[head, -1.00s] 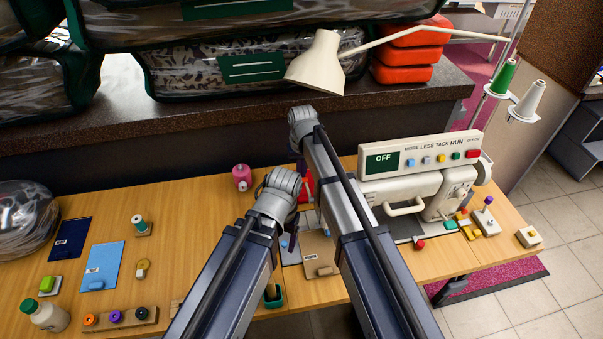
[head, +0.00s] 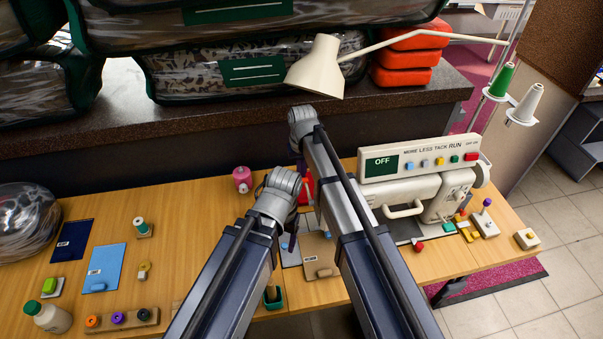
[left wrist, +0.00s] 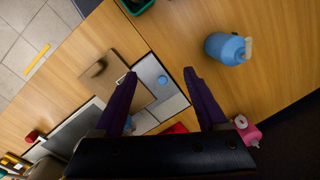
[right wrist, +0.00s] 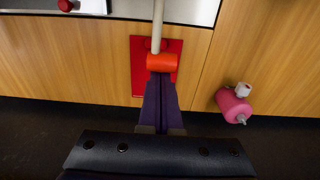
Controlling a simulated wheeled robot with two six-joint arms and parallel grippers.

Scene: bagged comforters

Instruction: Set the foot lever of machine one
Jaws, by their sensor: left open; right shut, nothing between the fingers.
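The lever shows in the right wrist view as a pale rod with an orange-red cylindrical grip (right wrist: 163,62), over a red plate (right wrist: 139,84) on the wooden table. My right gripper (right wrist: 160,77) is shut and empty, its tips right at the grip's near side; I cannot tell whether they touch. In the head view my arms hide the lever. A white machine (head: 424,192) with an OFF display stands to the right. My left gripper (left wrist: 160,72) is open and empty above the table, over a light grey panel (left wrist: 151,84) and a brown board (left wrist: 118,68).
A blue bottle (left wrist: 225,48) stands near my left gripper. A green cup (head: 273,298) is at the table's front edge. A lamp (head: 318,66) overhangs from behind. Several small items cover the table's left part.

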